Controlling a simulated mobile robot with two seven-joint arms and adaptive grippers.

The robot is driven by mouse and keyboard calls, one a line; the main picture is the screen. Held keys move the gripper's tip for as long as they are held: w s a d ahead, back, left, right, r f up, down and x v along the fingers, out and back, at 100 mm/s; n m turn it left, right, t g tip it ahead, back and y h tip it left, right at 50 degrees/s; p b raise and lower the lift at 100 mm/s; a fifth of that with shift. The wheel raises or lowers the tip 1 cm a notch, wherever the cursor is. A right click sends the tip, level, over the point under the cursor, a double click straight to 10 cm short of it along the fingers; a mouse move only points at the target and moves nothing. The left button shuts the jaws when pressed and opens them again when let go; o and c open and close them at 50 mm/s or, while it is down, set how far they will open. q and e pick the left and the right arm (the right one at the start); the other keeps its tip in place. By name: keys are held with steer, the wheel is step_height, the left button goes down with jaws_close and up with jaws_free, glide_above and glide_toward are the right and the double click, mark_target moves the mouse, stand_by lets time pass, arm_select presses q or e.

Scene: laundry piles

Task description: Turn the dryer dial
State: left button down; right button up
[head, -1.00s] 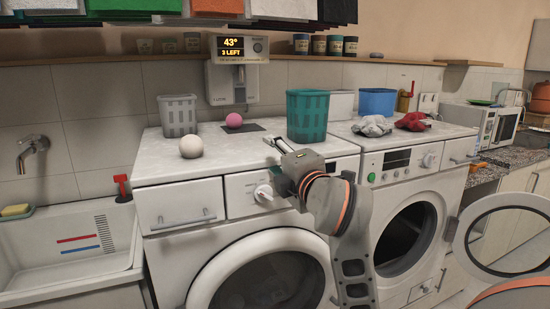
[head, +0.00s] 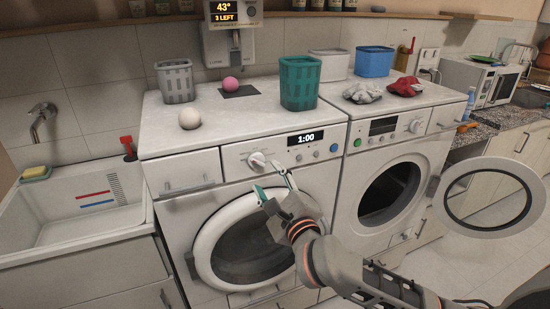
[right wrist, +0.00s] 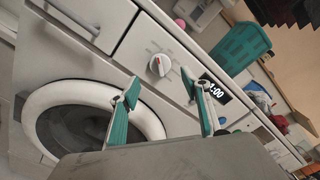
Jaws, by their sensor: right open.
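A white dial (head: 257,160) sits on the control panel of the left machine (head: 222,214), left of its lit 1:00 display (head: 306,138). It also shows in the right wrist view (right wrist: 160,65), with a red mark on it. My right gripper (head: 267,178) is open and empty, just in front of the panel and slightly below the dial. In the right wrist view the dial lies just beyond and between the two fingertips (right wrist: 159,82), with none seen gripping it. A second dial (head: 416,126) is on the right machine (head: 345,212). My left gripper is out of view.
The right machine's round door (head: 529,222) stands open to the right. On the tops are a white ball (head: 190,119), a pink ball (head: 231,84), a grey basket (head: 175,82), a teal basket (head: 299,83) and crumpled cloths (head: 362,93). A sink (head: 90,205) is at left.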

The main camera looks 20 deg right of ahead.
mark_target(257, 163)
steer(key=w, duration=0.7)
steer(key=shift+w+a, duration=0.2)
steer(key=shift+w, duration=0.15)
steer(key=c, duration=1.1)
